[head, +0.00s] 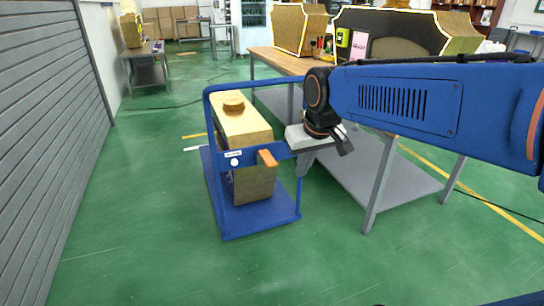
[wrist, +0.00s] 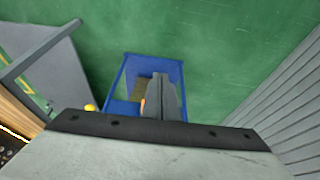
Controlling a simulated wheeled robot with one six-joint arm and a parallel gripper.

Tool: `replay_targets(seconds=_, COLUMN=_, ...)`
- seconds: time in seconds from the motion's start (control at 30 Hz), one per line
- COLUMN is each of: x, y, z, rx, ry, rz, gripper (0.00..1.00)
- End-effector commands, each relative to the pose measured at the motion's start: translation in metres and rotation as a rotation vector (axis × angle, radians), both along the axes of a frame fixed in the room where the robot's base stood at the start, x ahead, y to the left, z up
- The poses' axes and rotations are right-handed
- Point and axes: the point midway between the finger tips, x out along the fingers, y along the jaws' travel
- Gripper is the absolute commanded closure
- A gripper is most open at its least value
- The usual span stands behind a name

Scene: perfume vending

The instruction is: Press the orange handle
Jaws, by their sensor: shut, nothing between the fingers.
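The orange handle (head: 267,158) sticks out from the front bar of a blue frame (head: 249,228), beside a small white label. A tall gold box with a round knob on top (head: 234,105) stands inside the frame. My gripper (head: 303,170) is just right of the handle in the head view, fingers pointing down and closed together, empty. I see a gap between them and the handle in that view. In the wrist view the shut fingers (wrist: 162,82) overlap the blue frame (wrist: 118,80), and a small orange sliver (wrist: 143,104) shows beside them, mostly hidden.
Grey shutter slats (head: 50,120) line the left side. Green floor (head: 130,230) is open to the left and in front of the frame.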

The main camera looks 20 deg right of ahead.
Motion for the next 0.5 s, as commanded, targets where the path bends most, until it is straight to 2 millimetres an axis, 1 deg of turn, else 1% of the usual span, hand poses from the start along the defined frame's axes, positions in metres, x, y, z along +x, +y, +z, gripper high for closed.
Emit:
replay_targets(seconds=0.03, x=0.014, y=-0.001, z=0.002, rx=0.000, ry=0.007, rz=-0.001, gripper=1.00)
replay_targets(seconds=0.27, x=0.069, y=-0.005, z=0.012, rx=0.000, ry=0.023, rz=-0.001, gripper=1.00)
replay_targets(seconds=0.3, x=0.079, y=-0.006, z=0.013, rx=0.000, ry=0.026, rz=-0.001, gripper=1.00)
replay_targets(seconds=0.5, x=0.129, y=-0.010, z=0.014, rx=0.000, ry=0.041, rz=-0.001, gripper=1.00)
